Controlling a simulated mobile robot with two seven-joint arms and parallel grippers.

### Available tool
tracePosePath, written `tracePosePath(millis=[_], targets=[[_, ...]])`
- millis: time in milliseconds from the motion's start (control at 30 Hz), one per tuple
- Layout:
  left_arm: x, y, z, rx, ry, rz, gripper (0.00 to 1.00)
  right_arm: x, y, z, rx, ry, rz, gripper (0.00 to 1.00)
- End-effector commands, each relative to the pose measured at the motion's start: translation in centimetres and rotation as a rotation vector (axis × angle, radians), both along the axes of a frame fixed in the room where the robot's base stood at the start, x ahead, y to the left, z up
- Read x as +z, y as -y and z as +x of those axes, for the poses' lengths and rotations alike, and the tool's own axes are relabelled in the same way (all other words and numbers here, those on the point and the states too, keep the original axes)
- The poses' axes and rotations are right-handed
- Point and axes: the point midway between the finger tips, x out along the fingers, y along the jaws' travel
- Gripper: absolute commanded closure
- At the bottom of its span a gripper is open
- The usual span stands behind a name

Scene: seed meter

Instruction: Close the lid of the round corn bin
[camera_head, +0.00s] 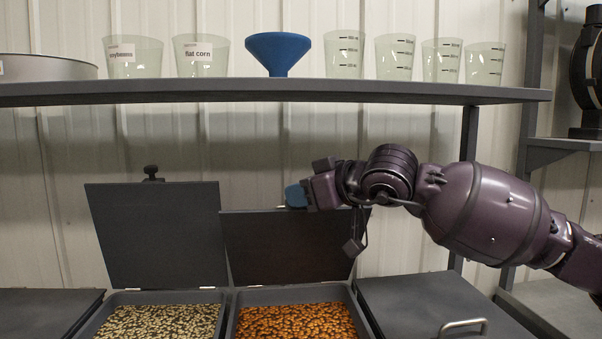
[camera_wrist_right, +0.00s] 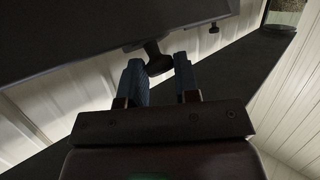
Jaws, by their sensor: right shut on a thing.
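The bin of orange corn-like kernels (camera_head: 295,321) stands open in the middle of the head view. Its dark lid (camera_head: 285,248) is raised and leans back on its hinges. My right gripper (camera_head: 297,195) is at the lid's top edge, with its blue fingertips showing there. In the right wrist view, the blue fingers (camera_wrist_right: 160,76) are on both sides of the lid's dark knob (camera_wrist_right: 154,54) and shut on it. The arm hides part of the lid's right upper corner. My left gripper is not in view.
A bin of pale speckled seeds (camera_head: 158,322) stands open to the left, its lid (camera_head: 155,235) raised. A closed lid with a handle (camera_head: 440,300) lies to the right. Above runs a shelf (camera_head: 270,92) with cups and a blue funnel (camera_head: 278,50).

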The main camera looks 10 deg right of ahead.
Motion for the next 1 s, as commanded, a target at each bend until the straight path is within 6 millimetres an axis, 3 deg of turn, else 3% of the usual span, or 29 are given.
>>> tracePosePath(millis=[200,400,1000], targets=[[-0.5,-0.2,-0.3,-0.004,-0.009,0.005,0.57,-2.9,0.0,-3.5,0.002,-0.009,-0.003,1.00],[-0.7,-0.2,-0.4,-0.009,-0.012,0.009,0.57,-4.6,0.0,-5.4,0.000,-0.012,-0.002,1.00],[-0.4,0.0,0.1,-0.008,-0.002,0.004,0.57,-5.5,0.0,-6.3,-0.003,-0.014,-0.004,1.00]])
